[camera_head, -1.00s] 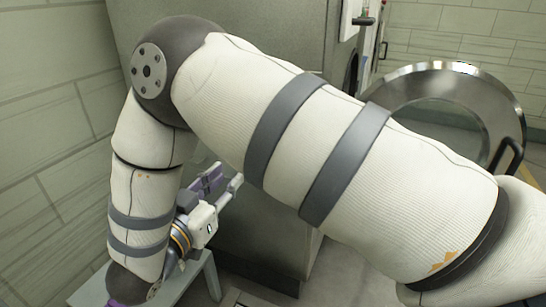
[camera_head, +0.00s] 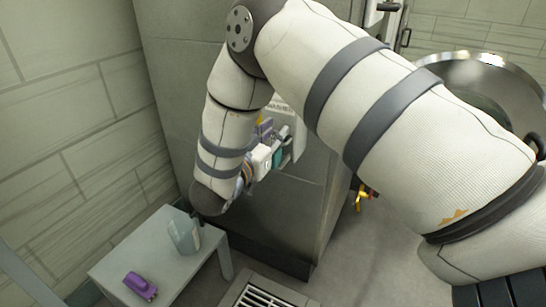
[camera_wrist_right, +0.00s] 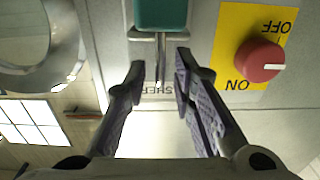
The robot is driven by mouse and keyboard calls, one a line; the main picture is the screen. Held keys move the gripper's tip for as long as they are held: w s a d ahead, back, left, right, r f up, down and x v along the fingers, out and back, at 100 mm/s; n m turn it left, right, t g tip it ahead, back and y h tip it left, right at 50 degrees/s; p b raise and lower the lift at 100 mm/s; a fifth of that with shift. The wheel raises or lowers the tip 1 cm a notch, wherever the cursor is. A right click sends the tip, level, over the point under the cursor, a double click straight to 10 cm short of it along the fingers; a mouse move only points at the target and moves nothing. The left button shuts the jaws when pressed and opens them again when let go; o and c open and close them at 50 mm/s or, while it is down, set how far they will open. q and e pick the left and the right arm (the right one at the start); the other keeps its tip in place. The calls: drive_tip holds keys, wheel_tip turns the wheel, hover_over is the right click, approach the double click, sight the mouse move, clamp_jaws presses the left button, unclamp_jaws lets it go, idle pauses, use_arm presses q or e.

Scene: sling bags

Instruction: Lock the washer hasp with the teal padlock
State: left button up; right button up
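The teal padlock (camera_wrist_right: 160,14) shows at the top of the right wrist view, just beyond my fingertips. Thin grey metal (camera_wrist_right: 160,48) runs from it between the fingers; I cannot tell how much is shackle and how much hasp, or whether it is locked. My right gripper (camera_wrist_right: 158,70) has its purple fingers apart, with no padlock body between them. In the head view my right gripper (camera_head: 278,140) is at the grey panel, and a bit of the teal padlock (camera_head: 277,158) shows beside it. My left gripper is not in view.
A red knob (camera_wrist_right: 260,57) on a yellow ON/OFF plate (camera_wrist_right: 231,28) is beside the padlock. A small table (camera_head: 150,245) holds a purple object (camera_head: 140,286) and a grey-teal container (camera_head: 184,236). A round metal door (camera_head: 480,62) stands open at right. A yellow-red item (camera_head: 362,197) is low beside the panel.

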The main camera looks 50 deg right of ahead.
clamp_jaws()
drive_tip(key=v, duration=1.7)
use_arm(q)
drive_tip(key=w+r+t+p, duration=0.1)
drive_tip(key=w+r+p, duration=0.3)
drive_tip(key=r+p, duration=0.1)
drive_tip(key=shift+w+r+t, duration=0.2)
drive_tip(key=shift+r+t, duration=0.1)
use_arm(e)
drive_tip(key=x, duration=1.1)
drive_tip(key=shift+r+m, duration=0.2)
drive_tip(key=shift+m, duration=0.1)
use_arm(q)
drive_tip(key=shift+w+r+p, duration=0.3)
drive_tip(key=shift+p, duration=0.15)
use_arm(e)
drive_tip(key=shift+d+r, duration=0.1)
